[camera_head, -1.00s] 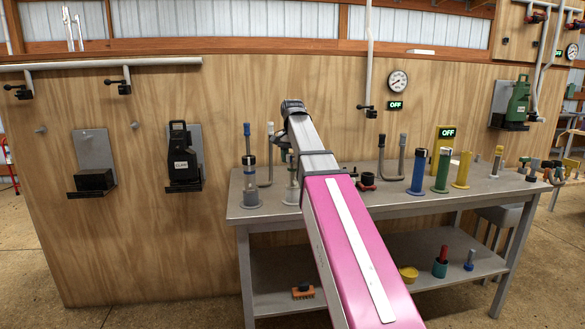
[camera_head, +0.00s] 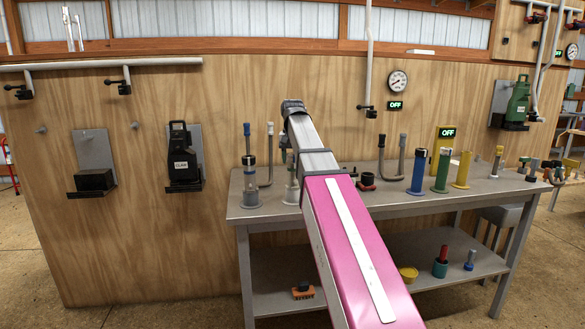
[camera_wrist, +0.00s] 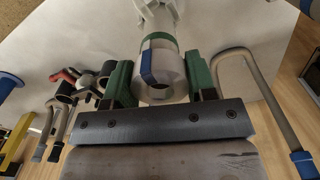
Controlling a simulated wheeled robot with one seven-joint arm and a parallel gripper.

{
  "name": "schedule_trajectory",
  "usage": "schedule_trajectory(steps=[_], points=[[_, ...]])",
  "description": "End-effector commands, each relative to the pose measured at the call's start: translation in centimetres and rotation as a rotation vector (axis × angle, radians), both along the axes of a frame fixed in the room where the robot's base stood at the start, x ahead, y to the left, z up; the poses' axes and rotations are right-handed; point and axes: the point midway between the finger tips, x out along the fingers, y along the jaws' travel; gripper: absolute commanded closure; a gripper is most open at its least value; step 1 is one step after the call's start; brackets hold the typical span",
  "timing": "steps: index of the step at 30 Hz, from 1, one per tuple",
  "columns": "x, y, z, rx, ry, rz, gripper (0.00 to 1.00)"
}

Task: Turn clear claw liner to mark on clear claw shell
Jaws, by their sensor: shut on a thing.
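In the wrist view, my gripper (camera_wrist: 159,82) has its two green-padded fingers on either side of a pale, hollow round piece, which looks like the clear claw liner (camera_wrist: 172,68). The fingers are shut on it. A blue stripe (camera_wrist: 147,66) runs along the left of this piece. Just beyond it is a green band (camera_wrist: 160,38), and past that a whitish body (camera_wrist: 160,14), perhaps the clear claw shell. I cannot tell whether the stripe lines up with a mark. In the head view, my arm hides the gripper; a clear cylinder (camera_head: 292,193) stands partly behind it.
Blue (camera_head: 418,172), green (camera_head: 442,170) and yellow (camera_head: 461,170) cylinders stand to the right. In the wrist view, a bent tube (camera_wrist: 255,85) lies close right of my gripper.

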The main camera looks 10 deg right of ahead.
Motion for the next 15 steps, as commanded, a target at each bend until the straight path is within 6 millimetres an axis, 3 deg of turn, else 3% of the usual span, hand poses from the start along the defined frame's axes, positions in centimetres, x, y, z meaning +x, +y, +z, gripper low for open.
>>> schedule_trajectory(steps=[11,12,14,15], points=[[0.13,0.09,-0.11,0.002,-0.004,-0.001,0.87],[0.13,0.09,-0.12,0.002,-0.003,-0.001,0.39],[0.11,0.09,-0.1,0.002,-0.003,-0.002,0.2],[0.1,0.08,-0.09,0.002,-0.003,-0.002,0.19]])
